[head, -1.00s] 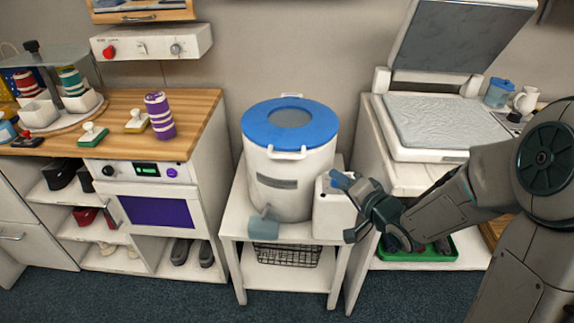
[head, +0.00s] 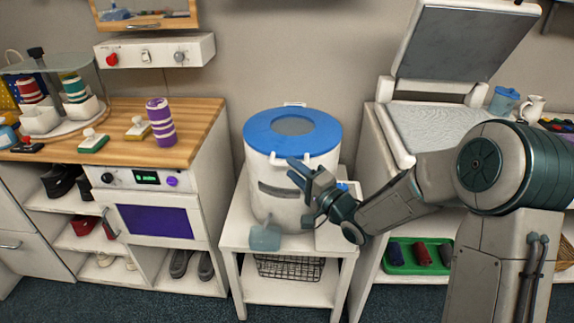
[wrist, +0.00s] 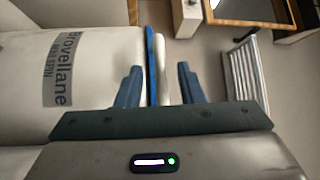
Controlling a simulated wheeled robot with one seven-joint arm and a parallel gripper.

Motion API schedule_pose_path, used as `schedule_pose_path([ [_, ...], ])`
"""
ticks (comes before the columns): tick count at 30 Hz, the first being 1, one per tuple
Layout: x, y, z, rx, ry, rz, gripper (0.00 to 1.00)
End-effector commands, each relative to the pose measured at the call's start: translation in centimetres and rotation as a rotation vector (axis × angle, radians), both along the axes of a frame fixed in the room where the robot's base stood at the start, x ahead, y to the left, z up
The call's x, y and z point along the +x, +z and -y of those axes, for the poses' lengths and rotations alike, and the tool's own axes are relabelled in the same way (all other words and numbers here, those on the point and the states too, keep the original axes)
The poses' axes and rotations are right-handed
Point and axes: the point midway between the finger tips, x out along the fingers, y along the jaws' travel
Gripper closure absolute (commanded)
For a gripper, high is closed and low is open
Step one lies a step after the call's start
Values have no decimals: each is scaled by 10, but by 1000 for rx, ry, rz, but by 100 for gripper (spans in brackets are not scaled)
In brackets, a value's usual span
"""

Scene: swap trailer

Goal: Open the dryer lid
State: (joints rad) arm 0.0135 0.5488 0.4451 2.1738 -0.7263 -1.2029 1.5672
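The dryer (head: 270,190) is a white drum on a low white stand. Its round blue lid (head: 262,134), with a grey centre, is shut on top. A white handle (head: 275,157) sticks out at the lid's front edge. My gripper (head: 297,168) is in front of the drum, just below the lid's front rim. In the wrist view, the fingers of my gripper (wrist: 158,72) are apart. The blue lid's edge (wrist: 151,50) and a white handle-like piece (wrist: 162,65) appear between them. I cannot tell whether either finger touches.
A wooden-topped counter (head: 205,115) stands on the left. A white machine with its lid raised (head: 465,40) is on the right. A green tray (head: 400,268) sits below it. A wire basket (head: 290,267) is under the dryer's stand. A wall is close behind.

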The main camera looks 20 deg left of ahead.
Motion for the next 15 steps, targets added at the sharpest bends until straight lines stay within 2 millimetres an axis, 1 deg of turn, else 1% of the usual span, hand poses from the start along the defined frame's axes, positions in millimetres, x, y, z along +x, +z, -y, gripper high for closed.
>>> schedule_pose_path([
  [1,4,1,-8,1,2,1,66],
  [6,14,3,-24,1,0,1,66],
  [10,17,4,-28,0,0,0,66],
  [15,17,4,-29,-1,-1,-1,66],
])
